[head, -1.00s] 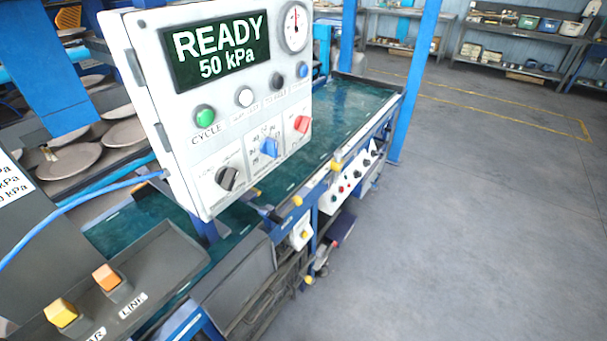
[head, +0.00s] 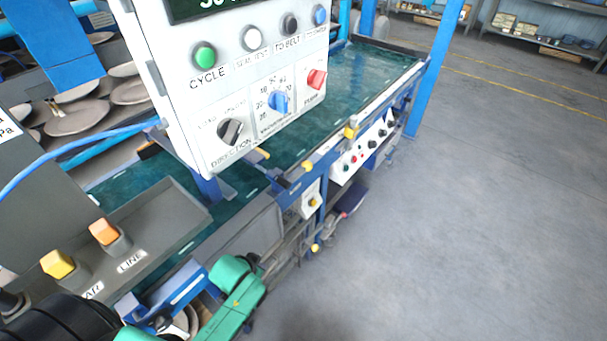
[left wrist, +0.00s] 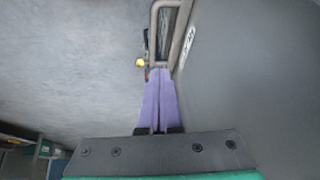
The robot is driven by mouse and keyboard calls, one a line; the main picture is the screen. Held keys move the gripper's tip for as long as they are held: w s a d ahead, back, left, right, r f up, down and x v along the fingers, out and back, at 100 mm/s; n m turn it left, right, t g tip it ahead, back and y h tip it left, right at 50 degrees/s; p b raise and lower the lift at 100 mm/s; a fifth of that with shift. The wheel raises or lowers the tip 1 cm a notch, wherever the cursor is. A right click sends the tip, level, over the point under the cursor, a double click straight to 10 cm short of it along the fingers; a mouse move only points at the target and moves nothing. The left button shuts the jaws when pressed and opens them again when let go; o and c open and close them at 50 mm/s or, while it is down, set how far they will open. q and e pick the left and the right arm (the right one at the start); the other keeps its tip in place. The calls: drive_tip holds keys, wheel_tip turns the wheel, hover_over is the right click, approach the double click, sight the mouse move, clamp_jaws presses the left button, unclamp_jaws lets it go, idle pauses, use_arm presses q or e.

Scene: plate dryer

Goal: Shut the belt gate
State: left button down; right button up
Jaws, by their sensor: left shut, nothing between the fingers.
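The green conveyor belt (head: 350,85) runs from lower left to upper right in the head view. I cannot tell for certain which part is the belt gate. A blue bar with yellow ends (head: 328,153) lies along the belt's near side. My left arm's green wrist (head: 238,285) is at the bottom of the head view, below the belt edge; its fingertips do not show clearly there. In the left wrist view my left gripper (left wrist: 156,74) has its purple fingers together and empty, beside a grey panel (left wrist: 245,70) and below a bent grey rail (left wrist: 160,12). My right gripper is out of view.
A white control box (head: 235,90) with knobs and buttons hangs over the belt. A grey console (head: 150,225) with yellow and orange switches stands at left. A white button panel (head: 362,150) sits on the belt's side. The floor (head: 480,220) at right is clear.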

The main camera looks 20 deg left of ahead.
sight(304, 169)
use_arm(q)
drive_tip(key=w+d+r+t+h, duration=0.1)
drive_tip(key=w+r+t, duration=0.2)
drive_tip(key=r, duration=0.6)
drive_tip(key=w+d+r+m+t, duration=0.1)
drive_tip(key=w+d+r+t, duration=0.1)
drive_tip(key=r, duration=0.7)
drive_tip(key=w+d+r+m+t+h+b, duration=0.1)
drive_tip(key=w+r+t, duration=0.3)
drive_tip(key=r, duration=0.5)
drive_tip(key=shift+w+d+r+h, duration=0.15)
drive_tip(key=shift+w+d+h, duration=0.15)
drive_tip(key=shift+w+d, duration=0.5)
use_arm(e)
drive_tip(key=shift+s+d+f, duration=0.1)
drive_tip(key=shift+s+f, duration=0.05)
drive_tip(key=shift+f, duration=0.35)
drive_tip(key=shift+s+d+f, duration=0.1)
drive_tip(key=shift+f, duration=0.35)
use_arm(q)
drive_tip(key=shift+w+a, duration=0.15)
drive_tip(key=shift+w, duration=0.05)
